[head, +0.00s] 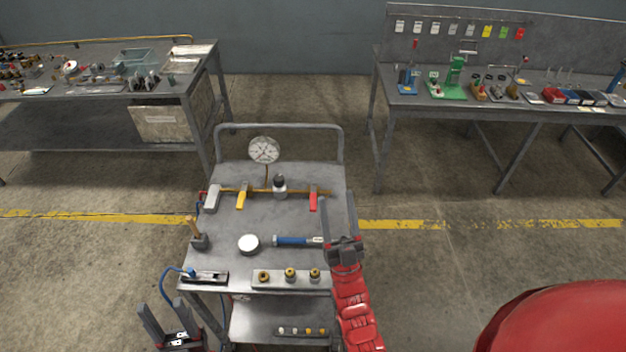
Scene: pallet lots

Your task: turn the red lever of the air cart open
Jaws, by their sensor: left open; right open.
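The air cart (215,225) is a grey metal cart in the middle of the head view. A brass pipe (262,191) runs across the far part of its top. The red lever (313,201) sits near the pipe's right end and points toward me, crosswise to the pipe. A yellow lever (241,201) sits further left on the pipe, also crosswise. My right gripper (337,202) is open and empty, its fingers pointing away from me just right of the red lever. I cannot tell whether they touch. My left gripper (161,306) is open and empty, left of the cart's near corner.
A pressure gauge (264,150) stands above the pipe. A blue-handled tool (292,240), a white round tin (248,244), a hammer (198,236) and a block with brass fittings (290,279) lie on the cart. Loaded benches stand behind, left (90,95) and right (440,105).

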